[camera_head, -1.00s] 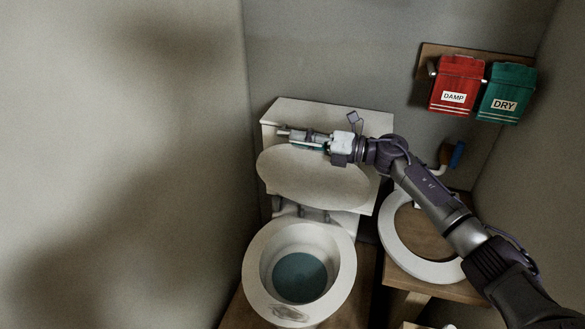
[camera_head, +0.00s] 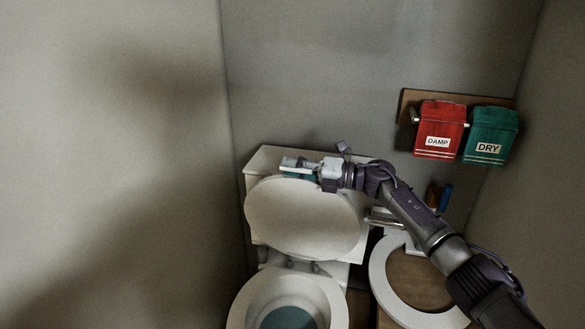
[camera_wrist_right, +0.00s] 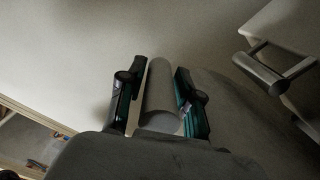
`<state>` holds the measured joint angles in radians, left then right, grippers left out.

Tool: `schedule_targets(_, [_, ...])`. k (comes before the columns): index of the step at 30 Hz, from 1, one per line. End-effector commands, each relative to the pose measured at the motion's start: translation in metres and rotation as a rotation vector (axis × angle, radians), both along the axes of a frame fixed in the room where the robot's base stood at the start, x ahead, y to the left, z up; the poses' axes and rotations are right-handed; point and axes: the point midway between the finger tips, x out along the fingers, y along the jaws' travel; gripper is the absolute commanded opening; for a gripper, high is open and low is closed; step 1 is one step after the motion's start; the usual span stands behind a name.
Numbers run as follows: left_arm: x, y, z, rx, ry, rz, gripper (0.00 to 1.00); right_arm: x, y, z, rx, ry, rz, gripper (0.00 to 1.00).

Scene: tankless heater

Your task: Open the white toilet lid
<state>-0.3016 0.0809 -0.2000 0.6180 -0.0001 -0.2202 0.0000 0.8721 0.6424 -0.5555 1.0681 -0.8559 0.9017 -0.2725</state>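The white toilet lid (camera_head: 303,216) stands raised in the head view, against or close to the front of the tank (camera_head: 262,161). The toilet bowl (camera_head: 337,303) lies open below it, with bluish water inside. My right gripper (camera_head: 297,168) is at the lid's top edge, just in front of the tank top, pointing left. Whether it touches the lid is unclear. In the right wrist view its two fingers (camera_wrist_right: 157,98) are apart, with a grey cylindrical form between them that I cannot identify. My left gripper is not in view.
A loose white seat ring (camera_head: 385,290) lies on a wooden surface right of the toilet. A red "DAMP" box (camera_head: 439,129) and a green "DRY" box (camera_head: 491,133) hang on the back wall. A silver cylinder (camera_head: 384,222) sticks out beside the tank. A wall closes the left side.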

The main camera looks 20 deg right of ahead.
Motion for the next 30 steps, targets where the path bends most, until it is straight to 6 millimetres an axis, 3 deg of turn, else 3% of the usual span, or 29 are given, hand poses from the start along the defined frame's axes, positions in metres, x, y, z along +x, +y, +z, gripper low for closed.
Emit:
schedule_targets(11, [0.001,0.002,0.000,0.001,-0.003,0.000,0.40,-0.003,-0.006,0.000,-0.001,-0.001,-0.001,0.37])
schedule_targets(24, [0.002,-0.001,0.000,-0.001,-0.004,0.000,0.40,-0.051,-0.076,-0.001,-0.004,0.001,-0.002,0.37])
schedule_targets(30, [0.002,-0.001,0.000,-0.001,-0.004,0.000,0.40,-0.064,-0.095,-0.001,-0.001,0.001,0.000,0.37])
